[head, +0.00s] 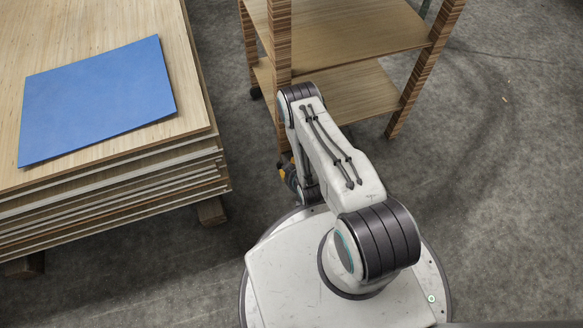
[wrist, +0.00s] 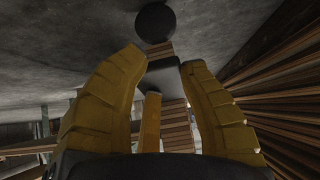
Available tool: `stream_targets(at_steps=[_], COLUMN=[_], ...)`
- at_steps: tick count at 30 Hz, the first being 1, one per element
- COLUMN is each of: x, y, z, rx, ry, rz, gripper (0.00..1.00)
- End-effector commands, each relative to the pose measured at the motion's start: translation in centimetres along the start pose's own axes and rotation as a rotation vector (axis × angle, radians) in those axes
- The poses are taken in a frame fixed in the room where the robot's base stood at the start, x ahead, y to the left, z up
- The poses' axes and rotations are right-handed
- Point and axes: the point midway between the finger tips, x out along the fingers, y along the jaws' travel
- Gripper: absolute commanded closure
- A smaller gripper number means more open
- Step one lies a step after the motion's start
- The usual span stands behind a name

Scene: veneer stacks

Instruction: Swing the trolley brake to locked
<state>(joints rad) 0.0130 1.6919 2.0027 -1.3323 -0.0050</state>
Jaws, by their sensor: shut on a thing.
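The trolley (head: 345,95) is a wooden shelf rack with striped layered legs, standing at the top of the head view. My gripper (wrist: 160,60) is low beside its near left leg, mostly hidden behind my arm in the head view. A dark round caster (wrist: 156,22) shows beyond the fingertips. Whether the brake is locked cannot be told.
A stack of veneer sheets (head: 110,180) stands close on the left on wooden blocks, with a blue sheet (head: 97,98) on top. A narrow strip of floor separates it from the trolley. Open concrete floor (head: 500,200) lies to the right.

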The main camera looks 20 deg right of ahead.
Motion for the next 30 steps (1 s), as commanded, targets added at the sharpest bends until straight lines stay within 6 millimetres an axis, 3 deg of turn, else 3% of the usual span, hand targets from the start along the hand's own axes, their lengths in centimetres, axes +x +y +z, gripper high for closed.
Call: stream_targets(at_steps=[3,4,15,23,30], x=[0.3,0.3,0.2,0.1,-1.4], y=[0.3,0.3,0.1,0.1,0.1], z=[-0.7,-0.7,-0.4,-0.3,-1.9], rx=[0.004,0.004,0.001,0.001,0.001], ry=[0.020,0.020,0.011,0.007,0.008], rz=[0.005,0.005,0.002,0.001,0.001], gripper=[0.99,0.59,0.27,0.27,0.27])
